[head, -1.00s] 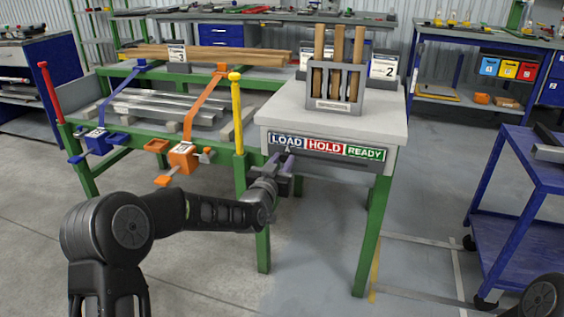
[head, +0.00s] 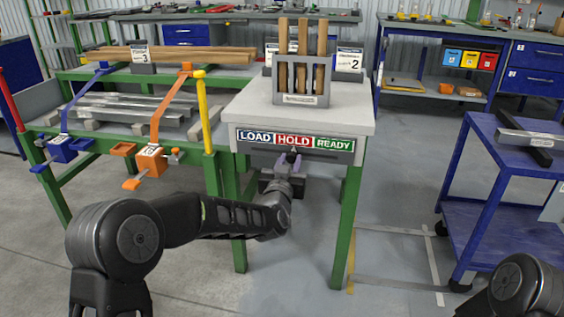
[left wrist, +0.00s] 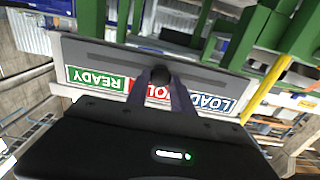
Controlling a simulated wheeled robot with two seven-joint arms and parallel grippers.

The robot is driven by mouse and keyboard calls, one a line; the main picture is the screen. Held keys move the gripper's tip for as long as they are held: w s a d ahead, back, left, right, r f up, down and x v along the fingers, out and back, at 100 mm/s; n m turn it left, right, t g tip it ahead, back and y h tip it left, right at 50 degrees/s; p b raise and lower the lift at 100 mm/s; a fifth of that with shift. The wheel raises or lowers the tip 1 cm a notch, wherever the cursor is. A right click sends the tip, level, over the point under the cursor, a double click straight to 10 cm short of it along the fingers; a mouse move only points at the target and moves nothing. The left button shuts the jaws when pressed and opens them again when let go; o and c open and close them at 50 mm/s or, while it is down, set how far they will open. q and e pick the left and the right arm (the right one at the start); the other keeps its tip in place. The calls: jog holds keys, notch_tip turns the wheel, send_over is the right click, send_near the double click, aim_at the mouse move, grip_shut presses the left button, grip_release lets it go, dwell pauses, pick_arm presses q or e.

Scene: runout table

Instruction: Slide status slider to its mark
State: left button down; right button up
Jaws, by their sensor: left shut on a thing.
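The status strip (head: 254,137) on the front edge of the grey-topped table reads LOAD in blue, HOLD in red and READY in green. The black slider knob (head: 291,157) with a small white pointer is below HOLD. My left gripper (head: 289,163) is shut on this knob from the front. In the left wrist view, my fingers (left wrist: 161,92) close around the round dark knob (left wrist: 160,74) and cover part of HOLD; the picture is turned, with READY at left and LOAD at right. No separate target mark can be made out. My right gripper is out of view.
A holder (head: 301,99) with wooden rods stands on the tabletop (head: 248,108). Left are a rack with an orange clamp (head: 151,158), a blue clamp and a yellow post (head: 204,112). A blue cart (head: 500,158) stands right.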

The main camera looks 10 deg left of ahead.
pick_arm(q)
jog(key=c, duration=1.1)
grip_release()
jog(key=s, duration=0.7)
jog(key=shift+s+a+p, duration=0.25)
jog(key=shift+s+p, duration=0.15)
jog(key=shift+p, duration=0.05)
